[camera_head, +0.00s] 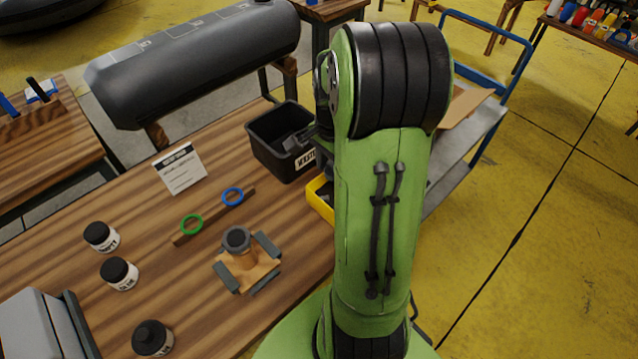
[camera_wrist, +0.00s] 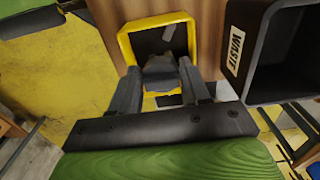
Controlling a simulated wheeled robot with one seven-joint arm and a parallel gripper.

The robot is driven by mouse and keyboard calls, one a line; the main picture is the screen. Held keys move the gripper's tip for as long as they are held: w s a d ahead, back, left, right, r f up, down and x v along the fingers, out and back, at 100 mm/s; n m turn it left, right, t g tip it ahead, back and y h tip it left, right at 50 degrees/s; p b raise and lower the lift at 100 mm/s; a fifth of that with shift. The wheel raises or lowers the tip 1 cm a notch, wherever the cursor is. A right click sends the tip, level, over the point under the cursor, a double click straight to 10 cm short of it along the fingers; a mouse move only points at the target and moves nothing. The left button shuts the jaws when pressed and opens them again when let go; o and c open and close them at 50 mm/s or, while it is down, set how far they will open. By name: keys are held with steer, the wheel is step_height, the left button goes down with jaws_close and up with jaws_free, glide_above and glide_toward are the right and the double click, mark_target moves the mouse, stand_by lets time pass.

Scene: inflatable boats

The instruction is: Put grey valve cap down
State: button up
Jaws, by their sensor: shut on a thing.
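The grey valve cap (camera_wrist: 160,72) shows in the wrist view as a dark grey piece between the fingertips of my gripper (camera_wrist: 160,84). My gripper is shut on it. Behind the cap in that view lies a yellow bin (camera_wrist: 126,44) with a dark inside and a small light grey piece in it. I cannot tell how high the cap is above the bin. In the head view my green arm hides most of the gripper, the cap and much of the yellow bin (camera_head: 315,204).
A black waste bin (camera_head: 258,150) stands beside the yellow bin, also in the wrist view (camera_wrist: 248,62). A wooden fixture (camera_head: 258,272) with a dark round piece, green and blue rings (camera_head: 232,197), a sign (camera_head: 180,169) and black-lidded jars (camera_head: 119,274) share the bench.

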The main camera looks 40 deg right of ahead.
mark_target(331, 201)
step_height(331, 201, down, 9)
steer(key=shift+s+f+b, duration=0.15)
steer(key=shift+b, duration=1.05)
steer(key=shift+f, duration=0.1)
steer(key=shift+f+b, duration=0.25)
steer(key=shift+b, duration=0.1)
steer(key=o, duration=1)
